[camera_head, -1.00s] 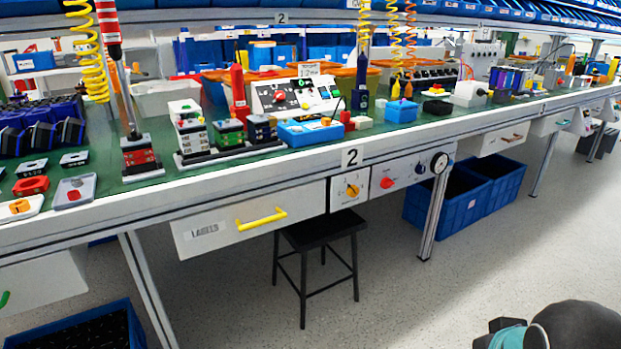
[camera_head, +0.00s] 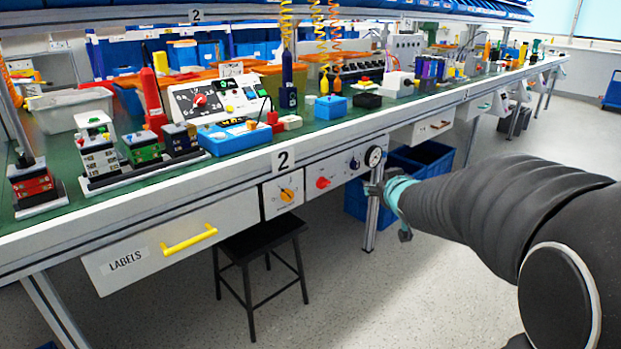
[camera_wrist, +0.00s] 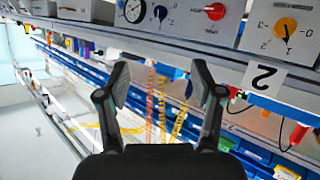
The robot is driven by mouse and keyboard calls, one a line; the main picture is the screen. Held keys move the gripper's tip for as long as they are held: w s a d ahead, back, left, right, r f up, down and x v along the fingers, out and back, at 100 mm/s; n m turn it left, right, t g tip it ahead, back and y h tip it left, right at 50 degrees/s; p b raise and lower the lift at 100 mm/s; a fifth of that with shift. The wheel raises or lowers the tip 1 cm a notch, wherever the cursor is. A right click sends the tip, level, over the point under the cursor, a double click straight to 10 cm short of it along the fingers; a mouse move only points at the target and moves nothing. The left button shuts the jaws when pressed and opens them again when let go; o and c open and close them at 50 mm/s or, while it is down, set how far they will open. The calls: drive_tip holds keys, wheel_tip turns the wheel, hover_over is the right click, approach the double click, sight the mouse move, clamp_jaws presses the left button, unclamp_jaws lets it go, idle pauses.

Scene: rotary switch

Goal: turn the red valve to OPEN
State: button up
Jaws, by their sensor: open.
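The red valve (camera_head: 322,183) is a round red knob on a pale panel (camera_head: 338,172) under the bench edge. It also shows in the wrist view (camera_wrist: 215,11), near the top edge and turned over, with a short label too small to read. My gripper (camera_wrist: 160,84) is open and empty, with its two dark fingers spread. In the head view my gripper (camera_head: 376,189) is seen small, to the right of the valve and apart from it, near the bench leg. The valve's exact setting cannot be told.
An orange knob (camera_head: 287,194) is left of the valve; a blue knob (camera_head: 354,163) and a gauge (camera_head: 373,157) are right. A black stool (camera_head: 262,240) and a drawer with a yellow handle (camera_head: 190,239) are at lower left. Blue crates (camera_head: 424,160) stand behind my gripper. Open floor lies in front.

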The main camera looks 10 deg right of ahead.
drive_tip(key=w+f+n+t+y, duration=0.15)
drive_tip(key=w+f+y, duration=0.25)
drive_tip(key=w, duration=0.4)
drive_tip(key=n+y, duration=0.4)
drive_tip(key=y, duration=0.3)
approach(327, 185)
drive_tip(key=shift+g, duration=0.45)
drive_tip(key=x, duration=0.9)
drive_tip(key=shift+w+a+r+p, duration=0.1)
drive_tip(key=shift+w+r+p, duration=0.2)
drive_tip(key=shift+r+p, duration=0.1)
drive_tip(key=shift+c, duration=0.3)
drive_tip(key=c, duration=1.1)
